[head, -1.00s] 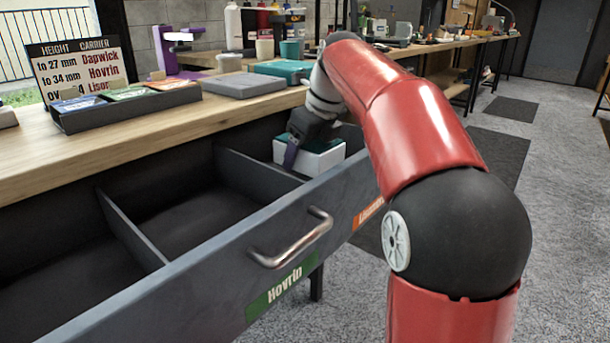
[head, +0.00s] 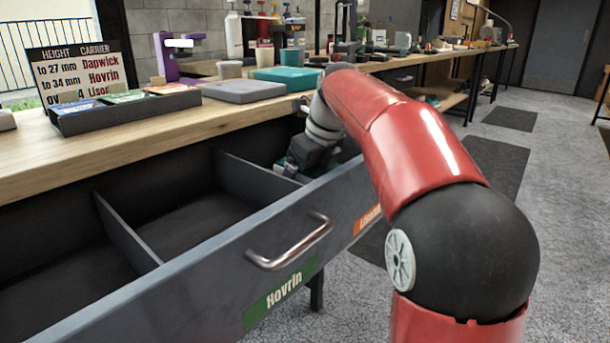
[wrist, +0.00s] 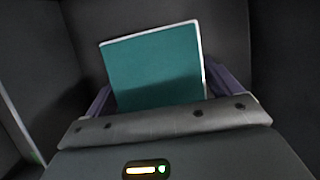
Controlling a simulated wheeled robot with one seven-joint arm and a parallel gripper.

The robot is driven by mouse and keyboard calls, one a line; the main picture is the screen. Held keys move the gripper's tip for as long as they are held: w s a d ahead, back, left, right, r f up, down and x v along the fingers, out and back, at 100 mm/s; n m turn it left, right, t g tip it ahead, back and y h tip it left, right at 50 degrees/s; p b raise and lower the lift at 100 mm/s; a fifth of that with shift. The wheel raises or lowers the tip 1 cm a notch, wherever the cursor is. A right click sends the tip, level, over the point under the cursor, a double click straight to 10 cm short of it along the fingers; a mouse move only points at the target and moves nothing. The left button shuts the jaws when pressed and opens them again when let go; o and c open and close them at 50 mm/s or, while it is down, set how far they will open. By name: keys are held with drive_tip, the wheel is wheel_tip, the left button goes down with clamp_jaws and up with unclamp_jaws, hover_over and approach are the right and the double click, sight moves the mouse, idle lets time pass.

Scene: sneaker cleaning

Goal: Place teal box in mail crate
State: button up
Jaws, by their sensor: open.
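The teal box (wrist: 155,65) has a teal top and white edges. In the wrist view it sits low inside a dark compartment, slightly tilted in the picture. My gripper (wrist: 163,88) is open, with a purple finger at either side of the box; I cannot tell whether they touch it. In the head view my gripper (head: 300,160) reaches down into the right-hand compartment of the dark grey crate (head: 205,272), behind the orange label (head: 368,218). The box is mostly hidden there by my gripper and the crate's front wall.
The crate's compartments at middle and left look empty, beside thin dividers (head: 128,230). A green "Hovrin" label (head: 283,296) and a metal handle (head: 292,243) are on its front. The wooden bench holds a height chart (head: 75,73), a grey box (head: 243,91) and another teal item (head: 287,79).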

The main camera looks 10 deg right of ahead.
drive_tip(key=p+v, duration=0.4)
drive_tip(key=v, duration=0.8)
drive_tip(key=shift+r, duration=0.15)
drive_tip(key=shift+w, duration=0.1)
